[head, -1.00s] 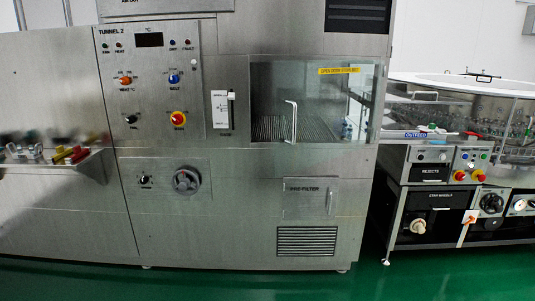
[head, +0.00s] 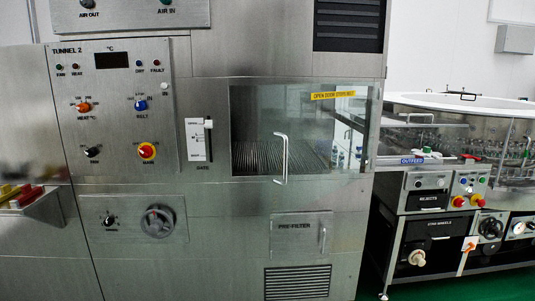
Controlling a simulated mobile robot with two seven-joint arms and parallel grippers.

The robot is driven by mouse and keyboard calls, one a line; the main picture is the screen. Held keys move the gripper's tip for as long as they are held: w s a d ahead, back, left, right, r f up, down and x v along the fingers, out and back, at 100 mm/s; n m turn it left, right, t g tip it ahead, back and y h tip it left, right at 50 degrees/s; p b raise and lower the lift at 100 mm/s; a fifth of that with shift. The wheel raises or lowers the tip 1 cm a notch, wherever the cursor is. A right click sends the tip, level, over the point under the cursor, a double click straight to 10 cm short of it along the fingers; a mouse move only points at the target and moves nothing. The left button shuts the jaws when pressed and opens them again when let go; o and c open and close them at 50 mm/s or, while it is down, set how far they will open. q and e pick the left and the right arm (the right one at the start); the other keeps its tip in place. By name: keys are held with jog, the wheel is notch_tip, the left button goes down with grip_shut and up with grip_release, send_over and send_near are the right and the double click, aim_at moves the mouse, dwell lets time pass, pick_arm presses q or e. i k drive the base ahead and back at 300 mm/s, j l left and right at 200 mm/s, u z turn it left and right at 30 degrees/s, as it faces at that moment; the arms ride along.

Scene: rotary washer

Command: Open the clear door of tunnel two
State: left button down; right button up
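The tunnel two cabinet is a brushed steel front with a "TUNNEL 2" control panel (head: 112,110) at the left in the head view. The clear door (head: 255,125) is right of the panel and looks shut. It has a white upright bar handle (head: 281,158) near its middle and a yellow label (head: 333,95) at its upper right. A ribbed belt shows through it. Neither of my grippers is in view.
A gate slider (head: 198,140) is left of the door and a pre-filter hatch (head: 301,234) below it. A tray with coloured handles (head: 22,196) juts out at the left. A round washer table (head: 470,110) and its control stand (head: 430,195) are at the right. Green floor shows at lower right.

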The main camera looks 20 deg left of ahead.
aim_at(323, 95)
jog(key=i+j+z, duration=0.25)
jog(key=i+j, duration=0.15)
jog(key=j, duration=0.15)
jog(key=i+j+z, duration=0.1)
jog(key=j, duration=0.25)
jog(key=i+j+z, duration=0.15)
jog(key=i+j, duration=0.15)
jog(key=i+j+z, duration=0.1)
jog(key=j, duration=0.25)
jog(key=i+j+z, duration=0.1)
jog(key=j, duration=0.3)
jog(key=i, duration=0.1)
